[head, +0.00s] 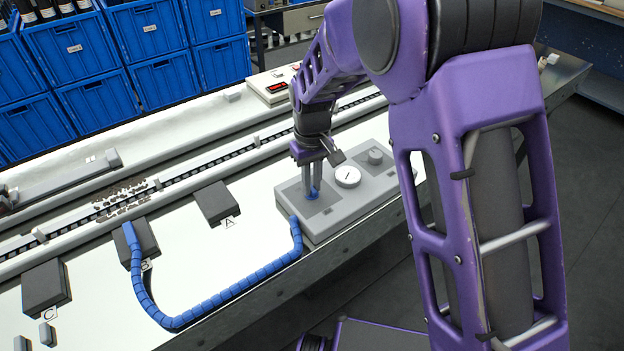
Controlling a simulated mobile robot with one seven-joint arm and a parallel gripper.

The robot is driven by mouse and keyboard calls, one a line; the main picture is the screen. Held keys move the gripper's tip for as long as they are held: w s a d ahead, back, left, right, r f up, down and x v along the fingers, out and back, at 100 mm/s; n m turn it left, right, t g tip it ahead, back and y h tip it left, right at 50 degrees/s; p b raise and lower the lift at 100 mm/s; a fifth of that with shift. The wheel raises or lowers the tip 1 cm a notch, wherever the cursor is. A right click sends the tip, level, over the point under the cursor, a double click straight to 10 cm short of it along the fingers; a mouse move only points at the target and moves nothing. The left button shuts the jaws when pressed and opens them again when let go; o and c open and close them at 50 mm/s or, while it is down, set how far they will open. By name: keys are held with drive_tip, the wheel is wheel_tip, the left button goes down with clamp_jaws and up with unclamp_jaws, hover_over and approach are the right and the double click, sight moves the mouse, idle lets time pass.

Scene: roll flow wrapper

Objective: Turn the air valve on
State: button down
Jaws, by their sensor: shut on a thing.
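A grey panel box (345,208) sits on the light table top. A blue segmented hose (215,302) runs from the panel's left side to block B.
Dark blocks labelled A (217,203), B (143,242) and C (46,286) stand on the table. A conveyor track (205,168) runs behind them. A box with a red display (271,87) is further back. Blue crates (75,51) are stacked behind. Bare table lies between A and the hose.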

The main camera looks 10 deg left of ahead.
drive_tip(key=shift+r+m+p, duration=0.1)
drive_tip(key=shift+m+p, duration=0.35)
drive_tip(key=shift+m, duration=1.75)
drive_tip(key=c, duration=0.9)
unclamp_jaws()
drive_tip(key=shift+o, duration=0.2)
wheel_tip(320, 180, up, 17)
drive_tip(key=p, duration=0.1)
drive_tip(key=shift+r+p, duration=0.2)
drive_tip(key=shift+p, duration=0.2)
